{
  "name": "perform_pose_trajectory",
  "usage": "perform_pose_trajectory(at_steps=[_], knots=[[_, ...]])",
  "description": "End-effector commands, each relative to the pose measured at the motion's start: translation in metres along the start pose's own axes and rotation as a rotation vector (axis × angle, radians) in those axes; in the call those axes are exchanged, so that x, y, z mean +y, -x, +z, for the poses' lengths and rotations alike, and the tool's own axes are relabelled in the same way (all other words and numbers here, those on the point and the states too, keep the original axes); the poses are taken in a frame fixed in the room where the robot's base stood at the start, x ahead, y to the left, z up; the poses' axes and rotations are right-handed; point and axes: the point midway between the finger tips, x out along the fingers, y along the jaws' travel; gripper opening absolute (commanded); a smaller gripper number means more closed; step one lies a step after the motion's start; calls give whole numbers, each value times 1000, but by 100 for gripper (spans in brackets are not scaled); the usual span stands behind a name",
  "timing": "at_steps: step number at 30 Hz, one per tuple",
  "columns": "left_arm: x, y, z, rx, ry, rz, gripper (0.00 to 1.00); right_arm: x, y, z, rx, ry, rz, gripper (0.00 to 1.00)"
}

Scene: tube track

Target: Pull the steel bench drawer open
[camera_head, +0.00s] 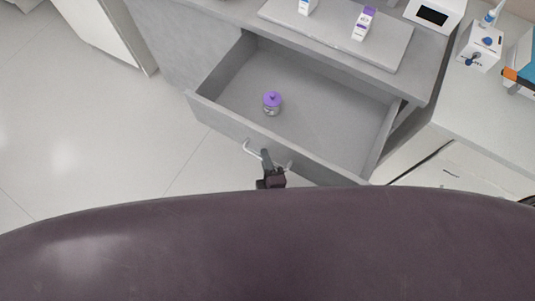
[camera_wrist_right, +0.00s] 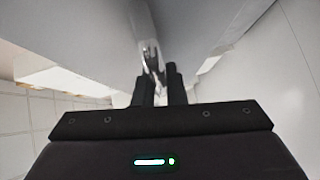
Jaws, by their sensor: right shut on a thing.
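The steel bench drawer (camera_head: 233,124) is pulled well out from under the bench top, and its inside shows. Its bar handle (camera_head: 250,150) is on the front face. My right gripper (camera_head: 266,158) is at the handle, shut on it. In the right wrist view the two dark fingers (camera_wrist_right: 160,85) close around the handle (camera_wrist_right: 151,60). A small clear jar with a purple lid (camera_head: 272,103) stands inside the drawer. My left gripper is not in view.
The grey bench top (camera_head: 225,10) carries a raised tray (camera_head: 330,42) with small purple-and-white boxes (camera_head: 364,23). A white device with a dark screen (camera_head: 433,14) and a white box with blue knobs (camera_head: 481,46) stand at the right. Clear floor (camera_head: 90,130) lies left of the drawer.

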Motion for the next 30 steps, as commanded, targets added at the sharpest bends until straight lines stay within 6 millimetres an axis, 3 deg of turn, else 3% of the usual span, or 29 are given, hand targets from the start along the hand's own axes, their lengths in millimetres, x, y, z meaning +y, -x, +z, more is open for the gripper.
perform_pose_trajectory(at_steps=[6, 7, 9, 18, 30], knots=[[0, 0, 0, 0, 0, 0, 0, -2, 1, 0, 0, 1, -4, 0], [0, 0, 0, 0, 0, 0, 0, -2, 1, 0, 0, 1, -4, 13], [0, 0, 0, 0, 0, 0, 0, -2, 1, 0, 0, 1, -4, 20], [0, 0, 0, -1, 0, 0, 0, -1, 3, 0, 0, 0, -2, 20], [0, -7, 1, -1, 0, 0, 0, -3, 64, 0, 1, 0, -5, 20]])
